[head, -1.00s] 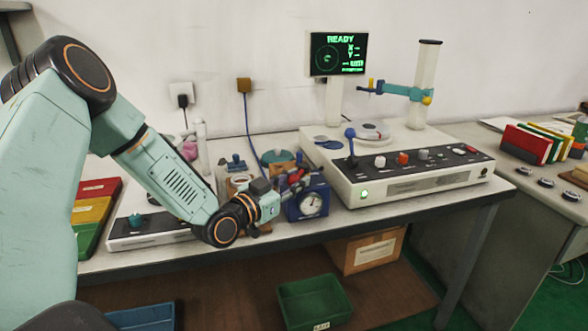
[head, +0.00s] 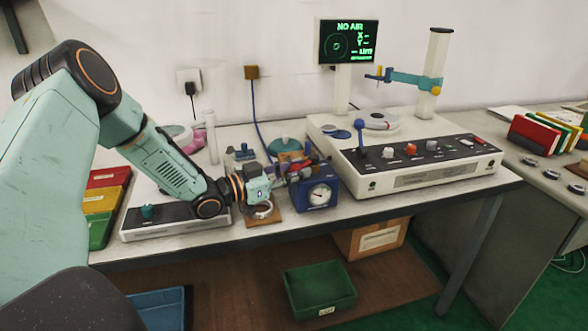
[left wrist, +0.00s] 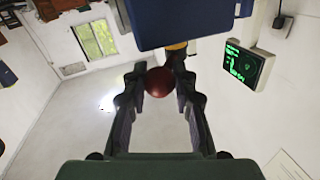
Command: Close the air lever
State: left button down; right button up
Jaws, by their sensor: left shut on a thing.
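The blue air unit (head: 300,200) with a round white gauge (head: 319,194) stands on the bench, left of the white instrument. In the left wrist view its blue body (left wrist: 190,22) fills the top middle. The red ball knob of the air lever (left wrist: 158,82) sits between the fingers of my left gripper (left wrist: 160,85), which is shut on it. In the head view my left gripper (head: 298,171) is at the top of the air unit and hides most of the lever. My right gripper is not in view.
A screen (head: 348,41) reads "NO AIR". The white instrument (head: 435,180) has a blue-knobbed lever (head: 360,138). A bearing ring (head: 264,209) lies under my left wrist. Red, yellow and green trays (head: 100,200) stand at left; a green bin (head: 320,288) is below the bench.

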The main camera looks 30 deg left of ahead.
aim_at(297, 165)
pick_arm(q)
jog(key=shift+d+h, duration=0.3)
jog(key=c, duration=1.5)
grip_release()
jog(key=o, duration=0.5)
jog(key=shift+w+d+r, duration=0.1)
jog(key=shift+d, duration=0.1)
jog(key=shift+c, duration=0.2)
jog(key=shift+a, duration=0.4)
jog(key=shift+d+r, duration=0.1)
jog(key=shift+r, duration=0.2)
notch_tip(297, 165, up, 8)
jog(key=shift+r, duration=0.65)
jog(key=shift+c, duration=0.3)
